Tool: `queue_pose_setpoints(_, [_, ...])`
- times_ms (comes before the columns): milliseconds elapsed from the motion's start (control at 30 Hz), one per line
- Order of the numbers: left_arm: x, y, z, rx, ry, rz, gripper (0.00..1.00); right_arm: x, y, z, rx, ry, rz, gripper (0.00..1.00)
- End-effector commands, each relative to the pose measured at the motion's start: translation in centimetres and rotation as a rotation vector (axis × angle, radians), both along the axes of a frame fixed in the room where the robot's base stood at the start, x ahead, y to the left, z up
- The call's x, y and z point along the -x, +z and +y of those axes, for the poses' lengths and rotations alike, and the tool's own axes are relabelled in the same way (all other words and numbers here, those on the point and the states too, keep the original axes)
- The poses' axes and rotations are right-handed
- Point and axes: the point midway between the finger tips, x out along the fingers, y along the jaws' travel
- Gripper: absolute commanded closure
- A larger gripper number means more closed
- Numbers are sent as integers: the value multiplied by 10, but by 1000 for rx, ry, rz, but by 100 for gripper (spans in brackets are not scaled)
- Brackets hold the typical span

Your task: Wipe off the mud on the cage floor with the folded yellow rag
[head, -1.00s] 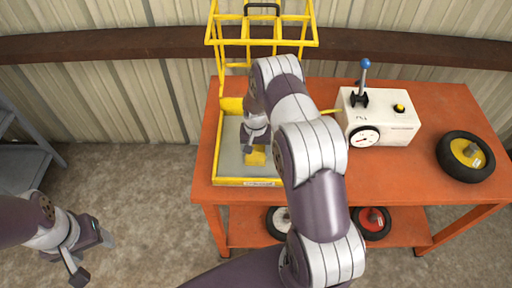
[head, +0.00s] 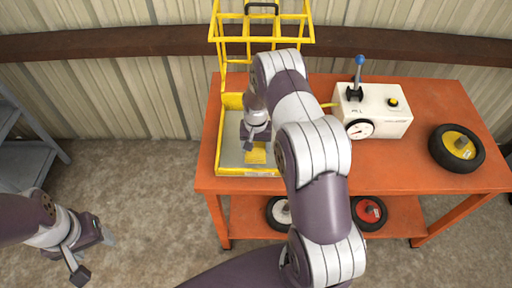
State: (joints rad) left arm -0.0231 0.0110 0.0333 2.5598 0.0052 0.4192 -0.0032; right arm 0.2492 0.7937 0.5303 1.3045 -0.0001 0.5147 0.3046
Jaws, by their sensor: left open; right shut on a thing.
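The yellow cage stands on the orange table with its barred lid (head: 262,37) raised at the back. Its grey floor (head: 232,152) lies inside a low yellow rim. My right gripper (head: 256,143) points down into the cage, shut on the folded yellow rag (head: 256,154), which is at the cage floor near the front. Whether the rag touches the floor is hard to tell. I cannot make out mud; my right arm hides the right part of the floor. My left gripper (head: 96,258) is open and empty, over the ground left of the table.
A white box with a gauge and blue-tipped lever (head: 375,110) stands right of the cage. A black wheel with a yellow hub (head: 457,148) lies at the table's right. More wheels (head: 369,213) sit on the lower shelf. Grey shelving (head: 22,165) stands at far left.

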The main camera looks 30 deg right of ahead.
Motion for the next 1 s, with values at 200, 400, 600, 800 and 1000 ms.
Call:
queue_pose_setpoints(200, [0, 17, 0, 0, 0, 0, 37, -1, 24, 0, 1, 2, -2, 57])
queue_pose_setpoints(400, [0, 26, 0, 0, 0, 0, 37, -2, 37, 0, 0, 3, -2, 57])
queue_pose_setpoints(600, [0, 25, 0, 0, 0, 0, 37, -2, 37, 0, 1, 4, -1, 57])
queue_pose_setpoints(800, [0, 25, 0, 0, 0, 0, 37, -2, 37, 0, 1, 4, -1, 57])
queue_pose_setpoints(1000, [0, 25, 0, 0, 0, 0, 37, -2, 37, 0, 1, 4, -1, 57])
